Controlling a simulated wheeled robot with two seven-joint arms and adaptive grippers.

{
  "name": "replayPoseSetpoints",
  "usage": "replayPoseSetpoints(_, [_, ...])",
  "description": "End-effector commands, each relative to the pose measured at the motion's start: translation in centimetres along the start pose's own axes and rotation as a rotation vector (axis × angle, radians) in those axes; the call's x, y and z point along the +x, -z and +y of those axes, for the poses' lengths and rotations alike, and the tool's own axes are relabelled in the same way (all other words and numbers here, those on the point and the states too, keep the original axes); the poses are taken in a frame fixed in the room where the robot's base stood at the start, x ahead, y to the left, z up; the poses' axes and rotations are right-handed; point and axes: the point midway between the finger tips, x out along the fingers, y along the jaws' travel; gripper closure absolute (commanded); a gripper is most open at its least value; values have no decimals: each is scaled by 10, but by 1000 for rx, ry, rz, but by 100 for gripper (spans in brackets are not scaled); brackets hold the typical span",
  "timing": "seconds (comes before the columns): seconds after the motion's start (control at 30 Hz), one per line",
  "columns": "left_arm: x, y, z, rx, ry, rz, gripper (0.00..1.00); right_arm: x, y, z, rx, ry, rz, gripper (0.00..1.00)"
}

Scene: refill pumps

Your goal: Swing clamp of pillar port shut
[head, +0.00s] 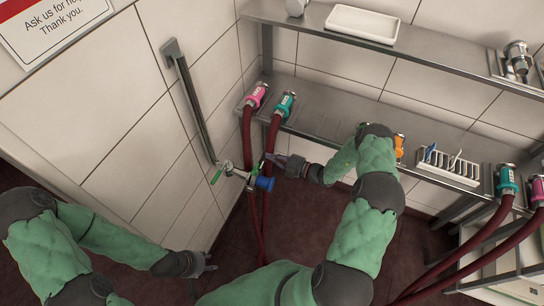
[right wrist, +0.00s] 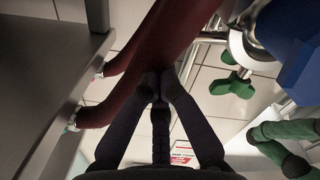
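The pillar port (head: 238,172) shows as small metal fittings at the foot of the wall rail in the head view. Its clamp, a silver ring (right wrist: 240,48) with a green wing nut (right wrist: 232,85), shows at the upper right of the right wrist view. A blue part (head: 264,183) sits beside it. Whether the clamp is open or shut is unclear. My right gripper (head: 277,160) is just right of the port, beside a dark red hose (right wrist: 160,45); its fingertips meet, with nothing clearly held. My left gripper (head: 208,264) hangs low, apart from everything, fingers spread.
Dark red hoses with pink (head: 257,95) and teal (head: 285,104) couplings hang from the lower steel shelf (head: 335,118). More hoses hang at the right. A white tray (head: 362,24) is on the upper shelf. The dark floor (head: 305,235) is free below.

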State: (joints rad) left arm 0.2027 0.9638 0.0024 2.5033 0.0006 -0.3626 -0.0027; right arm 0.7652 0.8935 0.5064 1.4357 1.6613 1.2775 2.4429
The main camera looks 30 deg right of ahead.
Motion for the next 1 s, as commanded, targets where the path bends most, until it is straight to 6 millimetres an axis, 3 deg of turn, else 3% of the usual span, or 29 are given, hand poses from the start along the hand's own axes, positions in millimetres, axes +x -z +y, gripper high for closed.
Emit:
replayPoseSetpoints(0.43, [0, 0, 0, 0, 0, 0, 60, -10, -1, 1, 0, -2, -2, 100])
replayPoseSetpoints(1.0, [0, 0, 0, 0, 0, 0, 60, -108, -1, 0, 1, -2, -3, 100])
